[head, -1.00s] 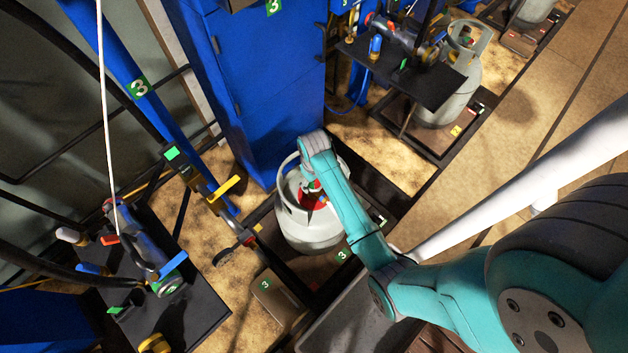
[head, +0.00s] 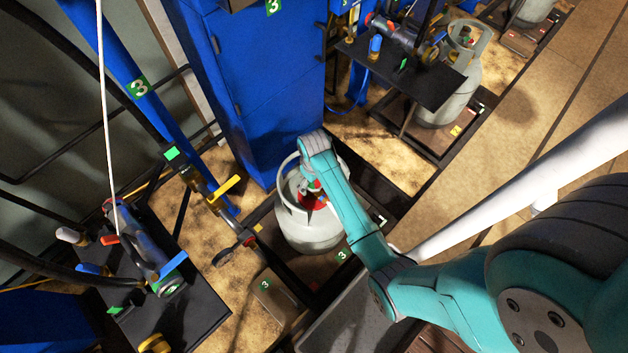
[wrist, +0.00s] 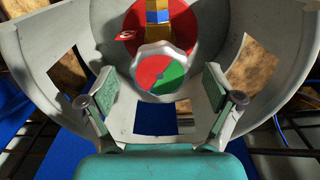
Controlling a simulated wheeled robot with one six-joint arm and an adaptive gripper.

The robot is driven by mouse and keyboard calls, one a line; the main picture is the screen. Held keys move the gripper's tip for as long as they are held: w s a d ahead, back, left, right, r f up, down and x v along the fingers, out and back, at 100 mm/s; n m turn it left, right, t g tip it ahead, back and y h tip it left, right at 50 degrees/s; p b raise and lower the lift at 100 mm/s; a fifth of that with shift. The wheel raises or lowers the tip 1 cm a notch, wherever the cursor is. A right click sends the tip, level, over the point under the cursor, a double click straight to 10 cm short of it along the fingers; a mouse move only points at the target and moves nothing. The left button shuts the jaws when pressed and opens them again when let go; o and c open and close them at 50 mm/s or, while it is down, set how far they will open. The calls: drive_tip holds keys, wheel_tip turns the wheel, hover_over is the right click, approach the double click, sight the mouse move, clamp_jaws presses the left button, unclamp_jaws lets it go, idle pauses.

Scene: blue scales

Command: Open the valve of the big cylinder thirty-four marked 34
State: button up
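A grey-white gas cylinder (head: 312,238) stands on a black frame below the blue cabinet in the head view. Its collar wraps around the top. No number 34 is readable on it. In the wrist view its valve knob (wrist: 160,73) has a red and green face and a pale scalloped rim, with a red disc behind it. My gripper (wrist: 160,90) is open, its two grey-green finger pads to the left and right of the knob with a gap on each side. In the head view my wrist covers part of the collar and hides the fingers.
The cylinder's collar (wrist: 60,45) curves close around both fingers. The blue cabinet (head: 265,90) stands just behind the cylinder. A black table (head: 200,300) with a hose coupling is at left. Another cylinder (head: 462,80) stands at upper right. Open floor (head: 540,130) lies to the right.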

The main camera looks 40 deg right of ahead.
wheel_tip(320, 180, up, 12)
idle(0.7)
idle(0.4)
